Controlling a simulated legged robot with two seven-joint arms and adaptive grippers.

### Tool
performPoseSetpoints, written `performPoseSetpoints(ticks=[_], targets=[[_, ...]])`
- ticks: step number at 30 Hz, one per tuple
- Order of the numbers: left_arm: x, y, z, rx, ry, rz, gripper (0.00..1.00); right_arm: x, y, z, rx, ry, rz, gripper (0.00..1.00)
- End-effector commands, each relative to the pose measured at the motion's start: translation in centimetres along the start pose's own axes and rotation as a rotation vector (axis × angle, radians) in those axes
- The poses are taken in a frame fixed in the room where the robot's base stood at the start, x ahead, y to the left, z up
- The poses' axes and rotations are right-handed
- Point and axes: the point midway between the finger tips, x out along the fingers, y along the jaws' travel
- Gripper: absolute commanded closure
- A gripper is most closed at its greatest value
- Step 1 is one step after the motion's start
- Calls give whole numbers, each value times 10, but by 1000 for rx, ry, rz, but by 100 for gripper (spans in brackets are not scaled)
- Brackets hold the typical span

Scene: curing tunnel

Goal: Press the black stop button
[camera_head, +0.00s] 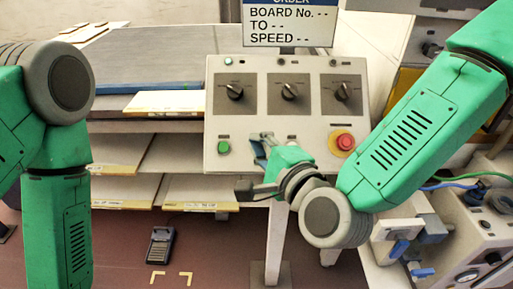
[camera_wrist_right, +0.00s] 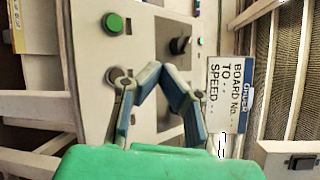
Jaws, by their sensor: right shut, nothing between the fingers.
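The control panel (camera_head: 310,110) is pale, with a green button (camera_head: 224,147) at lower left and a red button (camera_head: 341,141) in a yellow ring at lower right. My right gripper (camera_head: 259,150) is shut and empty in front of the panel, just right of the green button. In the right wrist view its fingers (camera_wrist_right: 160,72) come together near the panel. A round dark-grey button-like part (camera_wrist_right: 118,76) shows there beside the fingers, partly covered; I cannot tell whether it is the black stop button or whether they touch. My left gripper is out of view.
Several dark knobs (camera_head: 289,91) line the panel's upper row. An order sign (camera_head: 290,24) stands above it. Shelves with boards (camera_head: 165,103) are at left. A machine with blue handles (camera_head: 399,249) stands at lower right.

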Motion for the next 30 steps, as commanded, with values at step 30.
performPoseSetpoints(ticks=[30], targets=[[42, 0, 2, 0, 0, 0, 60, 54, 39, -38, -1, 1, 1, 100]])
